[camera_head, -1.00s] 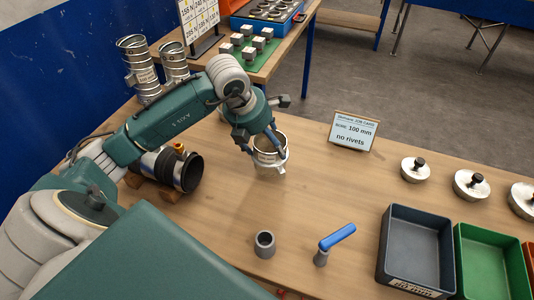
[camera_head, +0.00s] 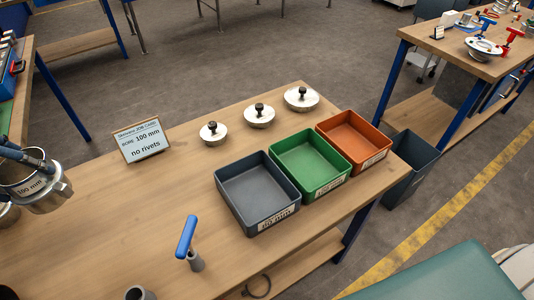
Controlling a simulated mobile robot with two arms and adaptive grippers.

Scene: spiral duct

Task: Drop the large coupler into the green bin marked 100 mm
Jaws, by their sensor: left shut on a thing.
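The large coupler (camera_head: 45,194) is a silvery metal ring marked 100 mm, at the left edge of the head view. My left gripper (camera_head: 30,168) is shut on it and holds it over the wooden table; part of the gripper is cut off by the picture edge. The green bin (camera_head: 300,166) stands on the table to the right, between a grey bin and an orange bin. It looks empty, and the label on its front is too small to read. The coupler is well apart from the bin. My right gripper is not in view.
The grey bin (camera_head: 255,190) and orange bin (camera_head: 350,140) flank the green one. Several silvery discs with black knobs (camera_head: 259,115) stand behind. A blue-handled tool (camera_head: 187,240) stands in front, and a job card (camera_head: 141,140) at the back. The table between coupler and bins is mostly clear.

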